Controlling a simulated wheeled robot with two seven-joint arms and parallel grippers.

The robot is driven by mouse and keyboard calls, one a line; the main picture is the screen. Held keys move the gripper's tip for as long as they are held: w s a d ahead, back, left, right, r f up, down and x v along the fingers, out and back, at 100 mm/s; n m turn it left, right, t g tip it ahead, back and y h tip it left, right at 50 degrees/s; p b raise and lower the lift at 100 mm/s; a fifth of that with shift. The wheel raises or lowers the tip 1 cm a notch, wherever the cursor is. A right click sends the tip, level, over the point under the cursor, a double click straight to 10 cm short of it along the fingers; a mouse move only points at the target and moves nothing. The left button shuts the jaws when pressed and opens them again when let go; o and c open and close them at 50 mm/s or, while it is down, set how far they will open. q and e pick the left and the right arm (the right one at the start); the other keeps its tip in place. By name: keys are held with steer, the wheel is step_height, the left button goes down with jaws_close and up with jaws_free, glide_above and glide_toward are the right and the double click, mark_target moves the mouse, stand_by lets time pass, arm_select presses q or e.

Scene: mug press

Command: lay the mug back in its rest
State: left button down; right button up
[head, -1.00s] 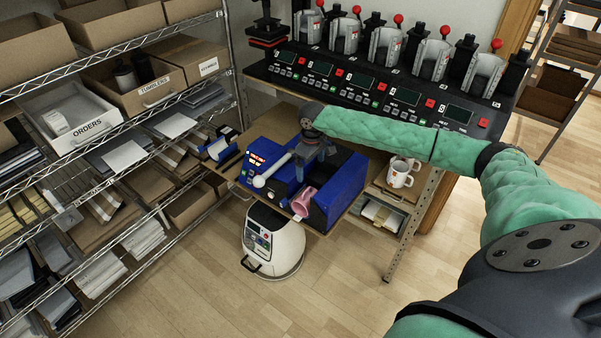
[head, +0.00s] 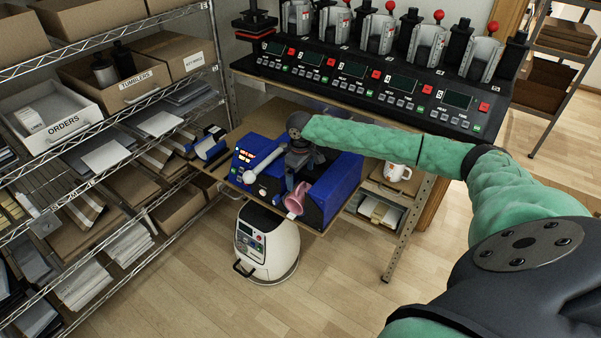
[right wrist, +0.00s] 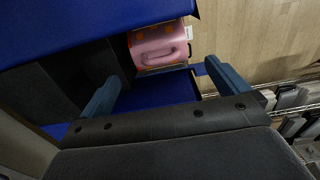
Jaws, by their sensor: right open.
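The pink mug (head: 294,202) lies tilted at the front of the blue mug press (head: 333,196). In the right wrist view the mug (right wrist: 158,42) is on its side, its handle facing the camera, beside a dark gap between blue parts. The rest itself is hard to make out. My right gripper (head: 299,164) is over the press, just behind the mug. In the right wrist view its open fingers (right wrist: 163,72) stand apart with nothing between them; the mug is beyond the tips. My left gripper is not in view.
A lever with a white ball (head: 249,177) sticks out at the press's left front. A row of presses (head: 375,85) stands behind on a black console. A white mug (head: 396,171) is on the shelf to the right. A wire rack (head: 95,130) stands left.

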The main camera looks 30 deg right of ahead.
mark_target(301, 184)
step_height(301, 184, down, 5)
steer(key=shift+f+p, duration=0.2)
steer(key=shift+p, duration=0.8)
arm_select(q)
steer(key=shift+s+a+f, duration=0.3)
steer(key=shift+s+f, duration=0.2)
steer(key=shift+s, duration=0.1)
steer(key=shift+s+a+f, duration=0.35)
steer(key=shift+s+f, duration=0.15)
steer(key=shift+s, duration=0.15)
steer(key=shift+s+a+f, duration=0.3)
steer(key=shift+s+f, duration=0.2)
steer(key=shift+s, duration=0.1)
arm_select(e)
steer(key=shift+f, duration=0.65)
steer(key=shift+c, duration=0.4)
steer(key=c, duration=0.9)
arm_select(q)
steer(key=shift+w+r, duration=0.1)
arm_select(e)
steer(key=shift+r, duration=0.1)
steer(key=shift+c, duration=0.2)
arm_select(q)
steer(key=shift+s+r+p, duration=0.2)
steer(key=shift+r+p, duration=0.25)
steer(key=shift+p, duration=0.2)
arm_select(e)
steer(key=shift+r, duration=0.15)
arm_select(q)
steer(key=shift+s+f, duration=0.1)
